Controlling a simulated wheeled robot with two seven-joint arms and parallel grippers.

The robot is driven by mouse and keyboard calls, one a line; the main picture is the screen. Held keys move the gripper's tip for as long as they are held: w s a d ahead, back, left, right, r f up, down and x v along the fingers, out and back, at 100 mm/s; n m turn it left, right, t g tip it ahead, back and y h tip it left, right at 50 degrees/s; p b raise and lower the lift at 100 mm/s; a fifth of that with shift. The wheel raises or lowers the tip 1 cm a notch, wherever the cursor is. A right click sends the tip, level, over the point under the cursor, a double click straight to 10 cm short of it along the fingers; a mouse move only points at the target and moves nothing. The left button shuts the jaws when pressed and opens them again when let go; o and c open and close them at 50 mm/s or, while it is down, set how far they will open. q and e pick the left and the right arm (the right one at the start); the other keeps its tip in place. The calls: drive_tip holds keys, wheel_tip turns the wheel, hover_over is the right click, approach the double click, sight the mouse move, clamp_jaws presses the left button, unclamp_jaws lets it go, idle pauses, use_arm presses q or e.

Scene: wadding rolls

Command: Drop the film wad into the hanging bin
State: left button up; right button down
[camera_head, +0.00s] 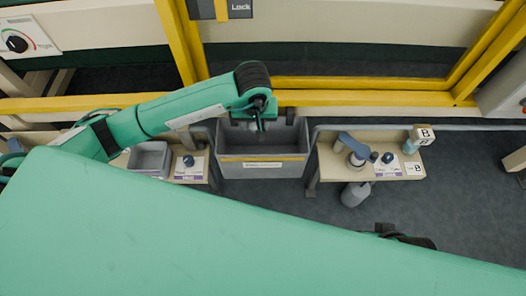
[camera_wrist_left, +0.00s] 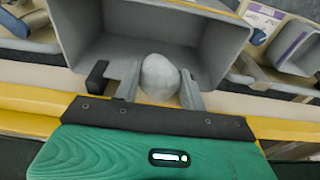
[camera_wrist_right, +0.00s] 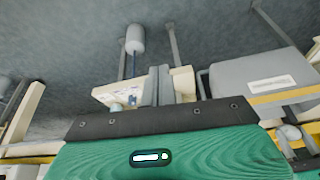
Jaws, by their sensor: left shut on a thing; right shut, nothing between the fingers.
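The film wad (camera_wrist_left: 160,77) is a pale grey rounded lump in the left wrist view. My left gripper (camera_wrist_left: 160,88) is shut on it, one finger on each side. In that view the wad shows against the inside of the grey hanging bin (camera_wrist_left: 85,35). In the head view the bin (camera_head: 262,170) has a yellow stripe and a white label on its front. My left gripper (camera_head: 261,120) points down over the bin's back part; the wad is hard to make out there. My right gripper (camera_wrist_right: 157,88) is shut and empty, away from the bin.
Left of the bin, a shelf holds a small grey tray (camera_head: 150,158) and a dark knob (camera_head: 188,160). Right of it, another shelf (camera_head: 340,165) holds several items, with a grey cylinder (camera_head: 355,193) below. A yellow rail (camera_head: 350,98) runs behind the bin.

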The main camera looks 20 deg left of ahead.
use_arm(q)
drive_tip(key=o, duration=1.1)
wheel_tip(320, 180, up, 14)
drive_tip(key=s+p, duration=0.1)
drive_tip(key=s, duration=0.1)
drive_tip(key=shift+d+f, duration=0.15)
drive_tip(key=shift+d, duration=0.15)
use_arm(e)
drive_tip(key=shift+x, duration=1.15)
use_arm(q)
drive_tip(key=shift+d, duration=0.1)
use_arm(e)
drive_tip(key=shift+s, duration=0.1)
